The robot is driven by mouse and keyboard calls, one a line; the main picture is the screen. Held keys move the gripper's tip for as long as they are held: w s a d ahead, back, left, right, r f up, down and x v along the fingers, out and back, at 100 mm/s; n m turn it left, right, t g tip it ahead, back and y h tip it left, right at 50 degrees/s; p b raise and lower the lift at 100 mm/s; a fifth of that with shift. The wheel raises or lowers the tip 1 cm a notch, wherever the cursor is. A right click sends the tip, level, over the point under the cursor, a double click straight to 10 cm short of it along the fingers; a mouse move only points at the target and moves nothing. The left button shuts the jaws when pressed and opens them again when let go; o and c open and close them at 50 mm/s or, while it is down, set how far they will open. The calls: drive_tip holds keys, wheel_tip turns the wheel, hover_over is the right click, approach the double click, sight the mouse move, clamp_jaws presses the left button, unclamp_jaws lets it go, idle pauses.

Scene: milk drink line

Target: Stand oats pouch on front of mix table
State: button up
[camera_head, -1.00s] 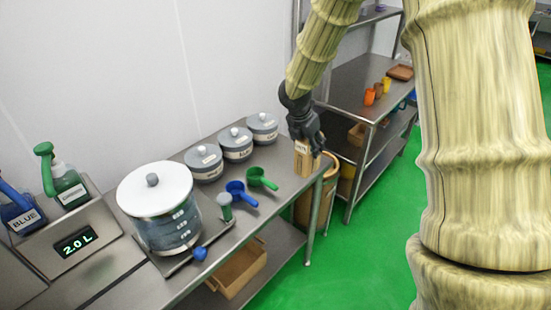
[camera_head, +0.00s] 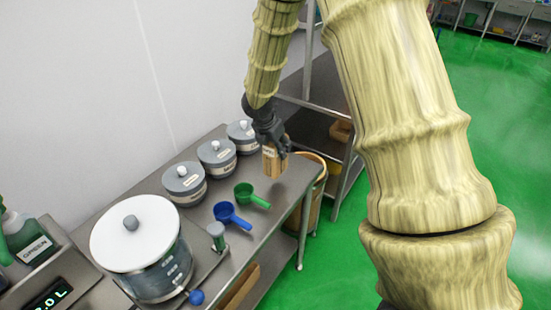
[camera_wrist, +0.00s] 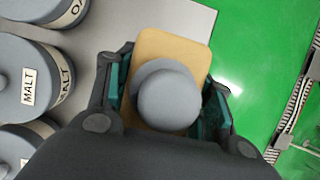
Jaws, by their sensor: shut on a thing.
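My gripper (camera_head: 270,147) is shut on the oats pouch (camera_head: 272,165), a light-brown upright block with a white label. The gripper holds it from above near the right end of the steel mix table (camera_head: 290,190). I cannot tell whether its base touches the tabletop. In the wrist view the pouch (camera_wrist: 178,47) sits between the two fingers (camera_wrist: 165,95), with a grey round knob in front of it. The table edge and green floor show around it there.
Grey lidded jars (camera_head: 216,158) stand along the wall, left of the pouch; one reads MALT (camera_wrist: 28,85). A green scoop (camera_head: 252,195) and a blue scoop (camera_head: 230,214) lie in front. A large white-lidded dispenser (camera_head: 135,235) stands nearer. A bin (camera_head: 312,205) stands beyond the table end.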

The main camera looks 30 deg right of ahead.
sight(270, 144)
drive_tip(key=shift+s+f, duration=0.15)
drive_tip(key=shift+f, duration=0.5)
drive_tip(key=shift+f+p, duration=0.4)
drive_tip(key=shift+f, duration=1.35)
drive_tip(key=shift+f, duration=0.15)
drive_tip(key=o, duration=1.6)
drive_tip(key=shift+b+v, duration=0.9)
drive_tip(key=shift+v, duration=5.25)
drive_tip(key=shift+d, duration=0.1)
